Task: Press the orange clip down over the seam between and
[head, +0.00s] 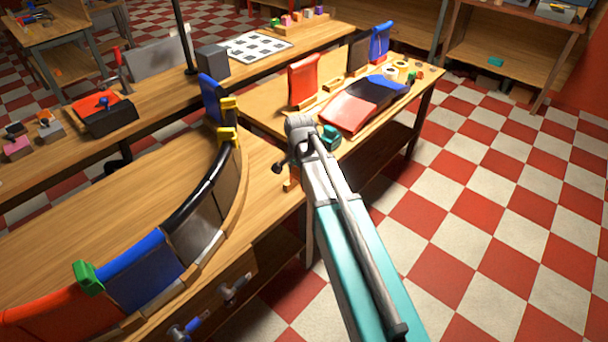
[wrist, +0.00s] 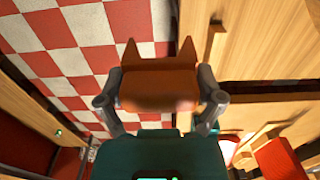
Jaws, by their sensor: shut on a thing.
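In the wrist view my gripper (wrist: 158,103) is shut on the orange clip (wrist: 158,85), with a finger on each side of it. The clip's two pointed prongs face away from my palm. It is in the air, with checkered floor and wooden bench edges behind it. In the head view my arm's links hide most of my gripper. A curved row of panels stands on the left bench: a red-orange panel (head: 55,312), a blue panel (head: 143,272) and grey-brown panels (head: 195,235). A green clip (head: 87,277) sits over the red-orange and blue seam.
Yellow clips (head: 227,136) sit at the row's far end, by another blue panel (head: 212,90). Loose panels, including a standing red panel (head: 303,80), are on the bench behind my arm. Blue-handled hardware (head: 187,328) sticks out of the bench front. The floor at right is open.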

